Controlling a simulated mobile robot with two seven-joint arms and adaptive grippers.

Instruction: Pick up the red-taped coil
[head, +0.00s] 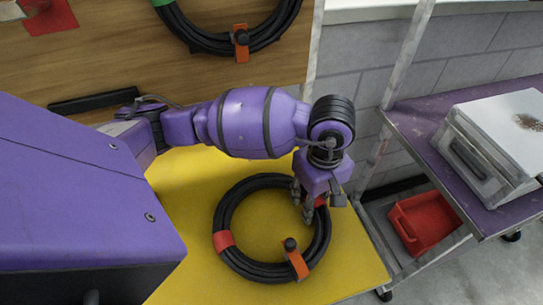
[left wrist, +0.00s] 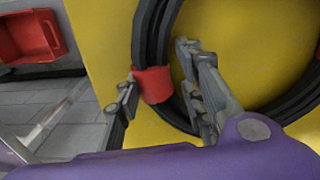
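The black coil with red tape (head: 226,262) lies on a yellow surface (head: 190,185). It has a red band at its left side and another at its upper right, plus an orange tab with a black knob at its front. My left gripper (head: 310,208) is over the coil's upper right part. In the left wrist view the fingers of the left gripper (left wrist: 163,105) stand apart on either side of the coil's red band (left wrist: 152,84), one outside the ring and one inside. No firm contact shows. My right gripper is in neither view.
Another black coil (head: 205,41) with green tape hangs on a wooden panel (head: 110,60) behind. At right, a purple shelf (head: 410,115) holds a white case (head: 500,140), with a red bin (head: 425,222) below. A metal post stands between.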

